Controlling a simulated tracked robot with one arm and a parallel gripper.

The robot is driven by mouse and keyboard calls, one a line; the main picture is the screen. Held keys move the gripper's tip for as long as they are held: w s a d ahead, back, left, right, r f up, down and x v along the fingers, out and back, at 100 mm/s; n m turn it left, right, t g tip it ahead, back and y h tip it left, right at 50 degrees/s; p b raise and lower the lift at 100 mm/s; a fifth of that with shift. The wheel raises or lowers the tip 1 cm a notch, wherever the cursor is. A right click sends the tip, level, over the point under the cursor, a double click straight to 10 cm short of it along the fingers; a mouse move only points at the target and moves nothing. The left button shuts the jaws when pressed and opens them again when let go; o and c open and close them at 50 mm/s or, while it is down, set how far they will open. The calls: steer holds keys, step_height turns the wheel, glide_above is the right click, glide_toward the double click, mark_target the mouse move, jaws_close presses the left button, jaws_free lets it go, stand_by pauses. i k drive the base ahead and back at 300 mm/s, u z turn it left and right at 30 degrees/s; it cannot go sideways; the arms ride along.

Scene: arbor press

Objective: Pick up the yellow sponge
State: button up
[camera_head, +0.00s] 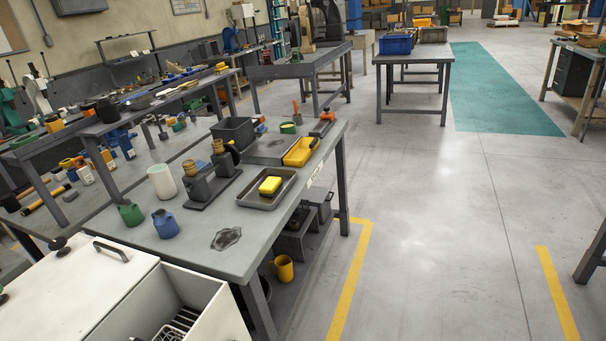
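The yellow sponge (270,185) lies in a shallow grey metal tray (285,199) near the right edge of the nearest workbench (205,256). The sponge is in plain sight, with the tray's low rim around it. My gripper is not in this view, and nothing is seen touching the sponge.
A yellow tray (301,152) sits behind the sponge's tray. A dark fixture (210,187), a white cylinder (162,182), a green jug (131,213) and a blue jug (165,224) stand left of it. An open drawer (190,305) is at lower left. The floor (430,250) right is clear.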

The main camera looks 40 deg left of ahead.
mark_target(271, 186)
steer(key=u, duration=0.05)
steer(key=i, duration=1.3)
steer(key=u, duration=0.55)
steer(key=i, duration=1.75)
steer(key=u, duration=0.5)
